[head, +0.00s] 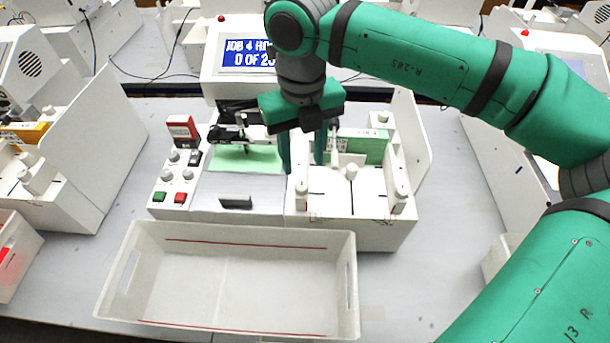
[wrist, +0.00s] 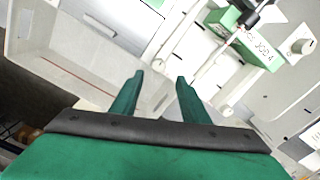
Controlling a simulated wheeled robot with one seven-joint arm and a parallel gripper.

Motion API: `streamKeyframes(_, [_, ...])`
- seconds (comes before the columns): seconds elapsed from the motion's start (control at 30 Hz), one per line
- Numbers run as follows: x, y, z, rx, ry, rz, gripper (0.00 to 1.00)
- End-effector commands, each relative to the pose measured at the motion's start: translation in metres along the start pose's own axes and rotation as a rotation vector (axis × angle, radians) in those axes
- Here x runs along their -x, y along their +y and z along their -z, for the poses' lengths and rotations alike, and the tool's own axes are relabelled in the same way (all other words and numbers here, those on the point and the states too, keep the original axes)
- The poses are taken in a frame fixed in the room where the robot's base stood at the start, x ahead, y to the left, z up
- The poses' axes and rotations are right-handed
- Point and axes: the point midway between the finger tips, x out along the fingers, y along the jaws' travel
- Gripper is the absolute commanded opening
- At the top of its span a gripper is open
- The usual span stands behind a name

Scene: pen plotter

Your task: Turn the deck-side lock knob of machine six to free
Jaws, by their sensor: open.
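The white pen plotter (head: 345,237) stands in the middle of the table; no machine number is readable. Its screen (head: 247,55) reads "JOB 4" and "0 OF 2", the rest covered by my arm. My gripper (head: 302,165) is open and empty, pointing down above the plotter's deck. Its two green fingers also show in the wrist view (wrist: 160,77), apart, with nothing between them.
A green block (head: 364,147) lies at the deck's right. The left panel has small knobs, a green button (head: 159,197) and a red button (head: 181,198). An empty white bin (head: 335,290) stands in front. Other white machines stand at both sides and behind.

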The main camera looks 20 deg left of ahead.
Motion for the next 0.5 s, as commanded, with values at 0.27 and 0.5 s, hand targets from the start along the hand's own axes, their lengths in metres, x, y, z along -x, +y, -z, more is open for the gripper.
streamKeyframes(0.27, [-0.050,0.000,0.001,0.000,0.001,-0.003,0.42])
streamKeyframes(0.5, [-0.074,-0.002,0.001,-0.005,0.000,-0.002,0.42])
